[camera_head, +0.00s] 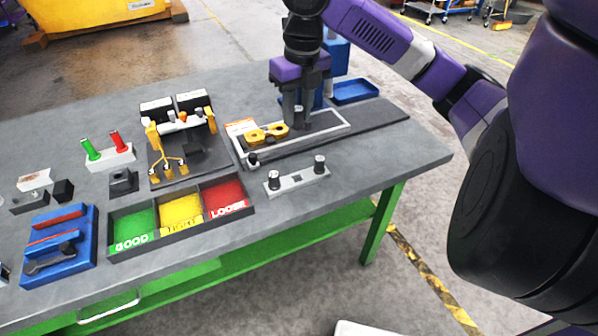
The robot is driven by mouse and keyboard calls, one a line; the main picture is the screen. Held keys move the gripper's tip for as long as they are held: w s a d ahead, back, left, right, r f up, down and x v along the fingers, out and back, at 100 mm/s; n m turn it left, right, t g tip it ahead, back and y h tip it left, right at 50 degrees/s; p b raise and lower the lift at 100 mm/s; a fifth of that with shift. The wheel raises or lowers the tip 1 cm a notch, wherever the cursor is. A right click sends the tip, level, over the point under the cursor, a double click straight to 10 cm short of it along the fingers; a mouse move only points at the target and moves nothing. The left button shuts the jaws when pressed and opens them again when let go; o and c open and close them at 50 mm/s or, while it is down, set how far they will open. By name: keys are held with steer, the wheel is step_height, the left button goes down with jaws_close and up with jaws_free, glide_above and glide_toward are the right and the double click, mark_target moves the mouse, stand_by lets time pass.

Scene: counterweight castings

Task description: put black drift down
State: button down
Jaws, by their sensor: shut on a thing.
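My gripper (298,112) points straight down over the right part of a light-framed plate (334,133) on the grey bench. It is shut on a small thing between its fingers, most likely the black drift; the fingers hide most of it. I cannot tell whether its lower end touches the plate. A yellow casting with holes (267,133) lies in the same frame, just left of the fingers.
A pale bar with two black posts (297,180) stands in front of the frame. A three-part tray (180,235), a clamp fixture (160,172) and a blue tool tray (38,272) fill the left. A blue bin (354,92) stands behind. The bench's right end is mostly clear.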

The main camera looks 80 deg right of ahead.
step_height(320, 180, down, 17)
steer(key=shift+r+p, duration=0.2)
steer(key=shift+p, duration=0.25)
steer(key=shift+f, duration=0.1)
steer(key=shift+f, duration=0.15)
steer(key=c, duration=1.1)
jaws_free()
